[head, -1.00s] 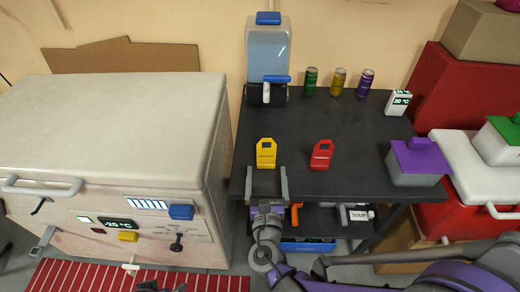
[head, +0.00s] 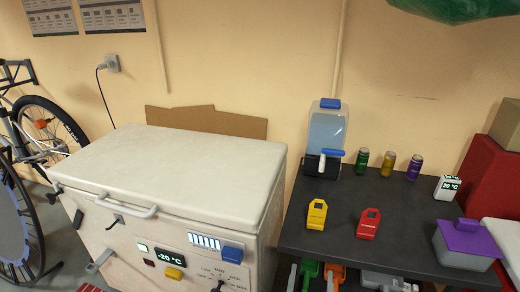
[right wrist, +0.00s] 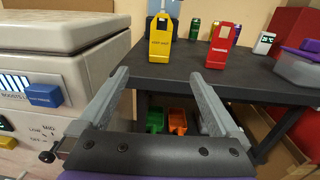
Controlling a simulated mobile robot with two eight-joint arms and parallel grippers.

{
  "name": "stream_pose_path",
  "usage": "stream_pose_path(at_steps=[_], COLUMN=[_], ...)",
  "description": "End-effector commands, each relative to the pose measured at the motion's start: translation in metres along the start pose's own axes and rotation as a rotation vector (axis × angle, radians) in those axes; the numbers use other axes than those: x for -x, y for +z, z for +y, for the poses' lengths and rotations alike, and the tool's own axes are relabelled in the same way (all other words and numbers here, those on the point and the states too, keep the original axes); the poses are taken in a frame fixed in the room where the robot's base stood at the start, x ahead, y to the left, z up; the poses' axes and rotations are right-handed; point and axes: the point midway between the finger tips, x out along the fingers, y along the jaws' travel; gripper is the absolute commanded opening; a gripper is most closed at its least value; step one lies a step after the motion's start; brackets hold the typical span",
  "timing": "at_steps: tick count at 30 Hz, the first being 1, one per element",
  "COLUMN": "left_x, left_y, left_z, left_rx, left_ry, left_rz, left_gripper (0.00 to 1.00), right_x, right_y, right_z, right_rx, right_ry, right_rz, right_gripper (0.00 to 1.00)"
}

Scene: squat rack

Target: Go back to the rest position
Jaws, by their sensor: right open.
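My right gripper (right wrist: 160,74) is open and empty in the right wrist view. Its two grey fingers point at the front edge of the dark table (right wrist: 153,72), with nothing between them. My left gripper is in neither view.
A white chest freezer (head: 190,180) stands left of the table. On the table are a yellow tag (head: 317,214), a red tag (head: 369,223), a dispenser (head: 325,140), several cans and a purple-lidded box (head: 466,243). Green (right wrist: 155,119) and orange (right wrist: 177,121) tools lie below.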

Motion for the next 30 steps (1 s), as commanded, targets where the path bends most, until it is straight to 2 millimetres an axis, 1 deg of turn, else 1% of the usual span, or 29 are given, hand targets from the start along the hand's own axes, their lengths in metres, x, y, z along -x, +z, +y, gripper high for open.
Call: stream_pose_path(at_steps=[1, 3, 8, 11, 12, 14, 16, 19, 22, 25, 30], left_x=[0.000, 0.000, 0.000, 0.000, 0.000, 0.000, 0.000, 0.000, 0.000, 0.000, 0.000], left_y=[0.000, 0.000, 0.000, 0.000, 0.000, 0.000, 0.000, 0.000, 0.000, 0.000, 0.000], left_z=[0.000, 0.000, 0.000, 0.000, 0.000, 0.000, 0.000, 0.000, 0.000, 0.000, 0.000], left_rx=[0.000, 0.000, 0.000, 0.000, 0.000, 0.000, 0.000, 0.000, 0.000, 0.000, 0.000], left_ry=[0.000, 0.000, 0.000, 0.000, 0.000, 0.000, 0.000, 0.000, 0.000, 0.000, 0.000], left_rz=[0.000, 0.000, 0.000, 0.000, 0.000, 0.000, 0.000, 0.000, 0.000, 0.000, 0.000], left_gripper=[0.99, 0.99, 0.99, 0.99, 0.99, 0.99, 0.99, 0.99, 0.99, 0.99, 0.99], right_x=[0.000, 0.000, 0.009, 0.022, 0.030, 0.044, 0.064, 0.094, 0.123, 0.147, 0.183], right_y=[0.000, -0.004, -0.019, -0.032, -0.038, -0.048, -0.061, -0.076, -0.086, -0.092, -0.092], right_z=[-0.002, -0.026, -0.069, -0.096, -0.106, -0.119, -0.130, -0.136, -0.133, -0.124, -0.103], right_rx=[-0.014, -0.182, -0.556, -0.826, -0.947, -1.137, -1.366, -1.676, -1.935, -2.149, -2.443], right_ry=[-0.006, -0.079, -0.250, -0.391, -0.457, -0.569, -0.712, -0.925, -1.125, -1.310, -1.610], right_rz=[0.005, 0.061, 0.165, 0.224, 0.246, 0.275, 0.303, 0.324, 0.328, 0.322, 0.301], right_gripper=[0.99, 0.99, 0.99, 0.99, 0.99, 0.99, 0.99, 0.99, 0.99, 0.99, 0.99])
